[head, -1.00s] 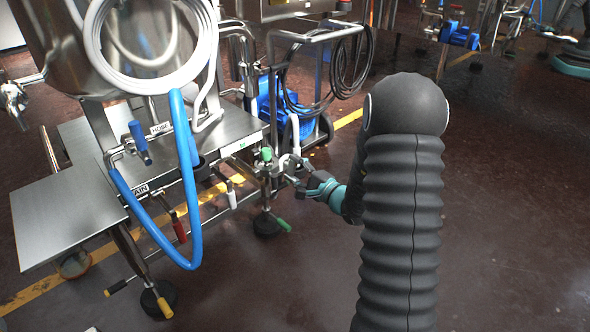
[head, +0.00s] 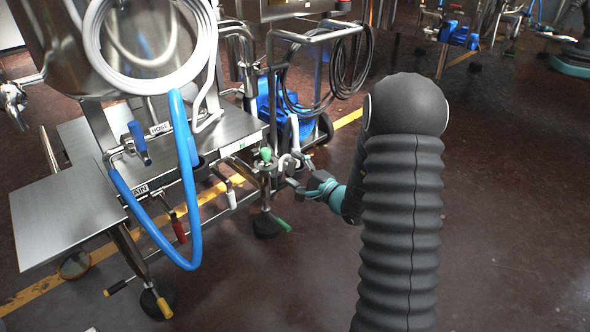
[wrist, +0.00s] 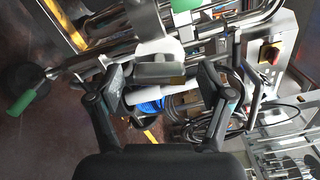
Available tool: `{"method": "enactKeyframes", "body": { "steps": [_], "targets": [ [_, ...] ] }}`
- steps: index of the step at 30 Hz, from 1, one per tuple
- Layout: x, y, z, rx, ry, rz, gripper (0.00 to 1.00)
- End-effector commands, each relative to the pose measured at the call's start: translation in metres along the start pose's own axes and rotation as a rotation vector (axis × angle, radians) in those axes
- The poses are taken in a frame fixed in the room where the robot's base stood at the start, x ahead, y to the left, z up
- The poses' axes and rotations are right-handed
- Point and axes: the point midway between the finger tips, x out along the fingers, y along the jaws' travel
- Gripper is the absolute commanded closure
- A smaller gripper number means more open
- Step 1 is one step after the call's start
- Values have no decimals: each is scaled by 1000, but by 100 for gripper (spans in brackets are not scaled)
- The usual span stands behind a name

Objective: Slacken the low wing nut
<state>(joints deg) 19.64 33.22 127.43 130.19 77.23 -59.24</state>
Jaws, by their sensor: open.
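My gripper (head: 301,174) is at the right end of the steel frame, close to the pipe fittings under the green-topped handle. In the wrist view my gripper (wrist: 165,76) is open, one dark finger on each side. A short grey bar (wrist: 158,72), which looks like the low wing nut, lies across the gap between the fingertips, with a pale clamp (wrist: 152,46) behind it. No clear contact shows, and its exact distance from the fingers cannot be told. In the head view the nut is too small to tell from the fittings.
A green-handled valve (head: 265,155) and a lower green lever (head: 283,224) are beside the gripper. A blue hose (head: 188,170) hangs from the steel skid (head: 65,214). A blue wheeled unit (head: 272,103) stands behind. The floor at front centre is clear.

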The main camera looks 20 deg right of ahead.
Motion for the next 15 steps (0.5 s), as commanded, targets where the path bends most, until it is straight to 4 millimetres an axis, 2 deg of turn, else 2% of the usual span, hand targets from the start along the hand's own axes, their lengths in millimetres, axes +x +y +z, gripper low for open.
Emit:
{"method": "enactKeyframes", "body": {
  "steps": [7,15],
  "targets": [
    [-12,0,-1,0,1,0,21],
    [-63,0,-2,1,5,0,21]
  ]
}}
